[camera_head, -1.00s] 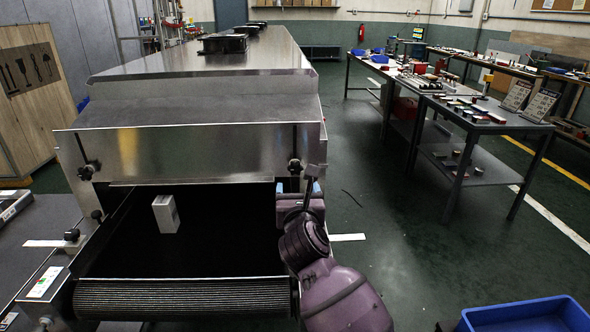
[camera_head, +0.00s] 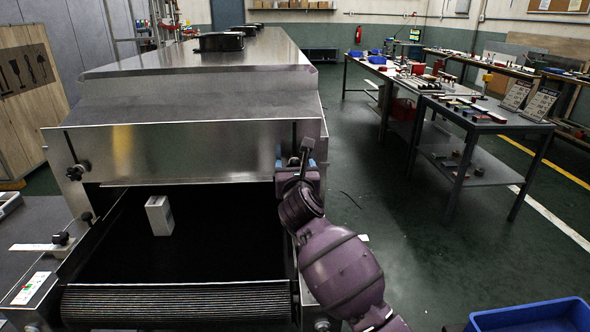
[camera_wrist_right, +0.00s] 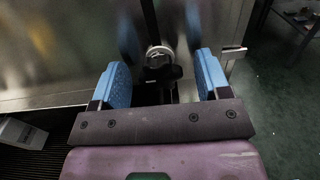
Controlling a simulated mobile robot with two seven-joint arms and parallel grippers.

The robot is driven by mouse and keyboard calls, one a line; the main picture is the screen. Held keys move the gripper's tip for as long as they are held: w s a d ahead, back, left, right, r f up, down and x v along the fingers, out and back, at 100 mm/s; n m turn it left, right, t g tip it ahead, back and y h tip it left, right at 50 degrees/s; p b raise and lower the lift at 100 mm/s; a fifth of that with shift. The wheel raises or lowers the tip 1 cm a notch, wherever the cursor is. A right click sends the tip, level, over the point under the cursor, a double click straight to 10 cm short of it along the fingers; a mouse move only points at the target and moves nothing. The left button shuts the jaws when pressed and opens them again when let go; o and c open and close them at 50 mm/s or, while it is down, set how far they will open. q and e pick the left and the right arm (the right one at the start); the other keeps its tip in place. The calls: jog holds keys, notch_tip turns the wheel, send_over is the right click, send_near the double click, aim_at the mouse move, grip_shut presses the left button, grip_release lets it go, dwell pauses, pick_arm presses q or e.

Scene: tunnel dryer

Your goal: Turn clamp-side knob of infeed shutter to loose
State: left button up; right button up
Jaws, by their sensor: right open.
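The infeed shutter (camera_head: 200,150) is a bare metal plate across the front of the dryer, with a dark slot near each side. A black knob (camera_head: 76,170) sits at its left slot. Another dark knob with a pale round end (camera_wrist_right: 158,62) sits at the right slot. My right gripper (camera_head: 295,164) is open in front of the right-hand knob. In the wrist view its blue fingers (camera_wrist_right: 163,80) are on either side of the knob, with gaps visible and nothing gripped. The gripper partly hides this knob in the head view. My left gripper is not in view.
A small white box (camera_head: 159,215) stands on the dark conveyor belt (camera_head: 215,225) below the shutter. A metal lever or tab (camera_wrist_right: 233,52) projects just right of the right finger. A blue bin (camera_head: 530,316) is at lower right. Open floor separates the dryer from the workbenches.

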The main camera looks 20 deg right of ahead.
jog(key=c, duration=0.9)
jog(key=shift+r+n+p, duration=0.45)
jog(key=shift+n+p, duration=0.45)
jog(key=shift+p, duration=0.3)
jog(key=n+p, duration=0.3)
jog(key=shift+r+p, duration=0.1)
jog(key=shift+p, duration=0.3)
jog(key=n+p, duration=0.2)
jog(key=n, duration=0.1)
jog(key=shift+p, duration=0.35)
pick_arm(q)
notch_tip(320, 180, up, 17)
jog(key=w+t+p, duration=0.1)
jog(key=p, duration=0.7)
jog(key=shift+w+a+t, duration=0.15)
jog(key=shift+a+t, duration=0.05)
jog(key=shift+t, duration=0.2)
pick_arm(e)
jog(key=n, duration=0.9)
jog(key=f+n, duration=0.1)
jog(key=n, duration=0.3)
jog(key=shift+f+n, duration=0.1)
jog(key=shift+n, duration=0.3)
pick_arm(q)
jog(key=shift+p, duration=0.3)
